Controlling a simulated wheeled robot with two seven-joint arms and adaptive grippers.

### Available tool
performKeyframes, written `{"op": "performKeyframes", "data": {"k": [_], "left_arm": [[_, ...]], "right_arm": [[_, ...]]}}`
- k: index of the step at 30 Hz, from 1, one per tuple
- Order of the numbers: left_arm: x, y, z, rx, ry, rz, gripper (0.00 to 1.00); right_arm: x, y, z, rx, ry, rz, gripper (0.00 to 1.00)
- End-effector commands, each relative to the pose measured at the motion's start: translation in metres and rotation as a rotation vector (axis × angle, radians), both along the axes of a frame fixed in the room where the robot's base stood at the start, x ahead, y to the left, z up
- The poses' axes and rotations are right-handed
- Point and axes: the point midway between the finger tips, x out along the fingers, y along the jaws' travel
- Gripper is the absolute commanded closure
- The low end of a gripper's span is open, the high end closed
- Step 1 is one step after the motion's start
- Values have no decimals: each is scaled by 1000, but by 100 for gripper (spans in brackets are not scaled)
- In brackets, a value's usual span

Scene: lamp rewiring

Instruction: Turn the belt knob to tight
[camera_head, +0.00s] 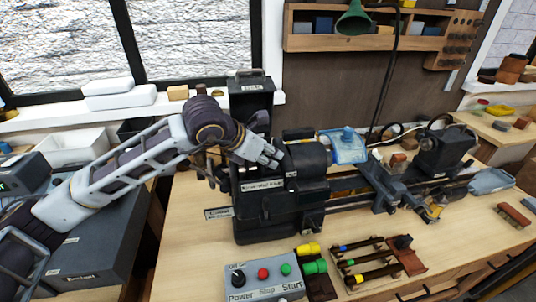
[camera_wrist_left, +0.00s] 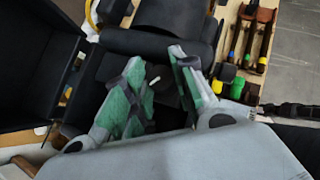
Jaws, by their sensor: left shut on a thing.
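The black lathe headstock (camera_head: 262,205) stands on the wooden bench. My left gripper (camera_head: 272,156) reaches in from the left to the upper part of the headstock. In the left wrist view its green-padded fingers (camera_wrist_left: 166,72) stand on both sides of a dark knob (camera_wrist_left: 156,86) with a short white mark. The gripper is shut on this knob, which I take to be the belt knob. In the head view the fingers and the housing hide the knob. I cannot read its setting. My right gripper is in neither view.
A control box (camera_head: 264,288) with a dial, a red and a green button stands in front of the headstock. Tools with coloured bands (camera_head: 362,262) lie to its right. The lathe bed runs right to a tailstock (camera_head: 442,150). A green lamp shade (camera_head: 353,20) hangs above.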

Motion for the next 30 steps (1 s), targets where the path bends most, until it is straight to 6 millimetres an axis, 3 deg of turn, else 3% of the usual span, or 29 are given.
{"op": "performKeyframes", "data": {"k": [14,30], "left_arm": [[1,1,0,-1,-2,-45,98],[4,2,0,-2,-4,-300,98]], "right_arm": [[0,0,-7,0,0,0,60],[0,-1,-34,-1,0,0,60]]}}
